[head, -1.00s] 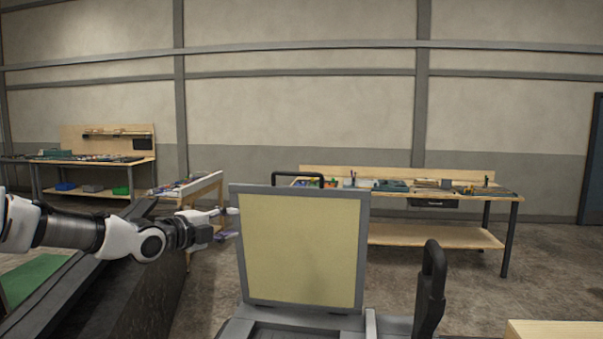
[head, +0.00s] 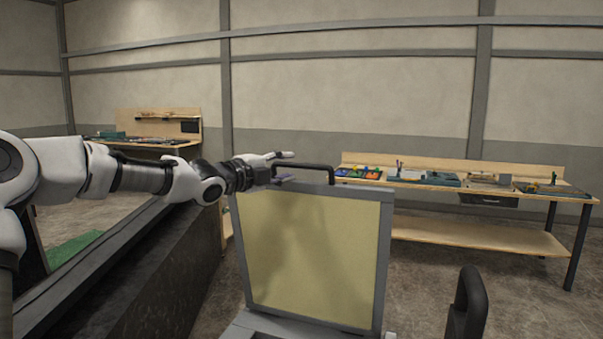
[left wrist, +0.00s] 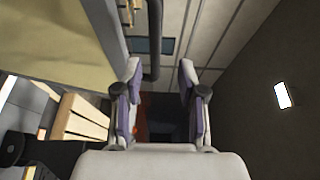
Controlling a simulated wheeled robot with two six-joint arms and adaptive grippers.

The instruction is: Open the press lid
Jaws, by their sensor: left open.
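The press lid (head: 310,255) stands upright in the head view, a yellowish panel in a grey frame, hinged above the grey press base (head: 290,326). A black bar handle (head: 303,167) sticks up behind its top edge. My left gripper (head: 290,167) is open at the lid's top left corner, its fingers pointing right toward the handle. In the left wrist view, the handle (left wrist: 153,45) runs between the open fingertips (left wrist: 160,68), and the lid panel (left wrist: 50,40) is at upper left. I cannot tell whether the fingers touch the handle. My right gripper is out of view.
A black lever handle (head: 468,305) stands to the right of the press. A dark machine side (head: 165,275) fills the lower left below my left arm. A wooden workbench (head: 480,235) with tools stands behind at right, another workbench (head: 160,125) at back left.

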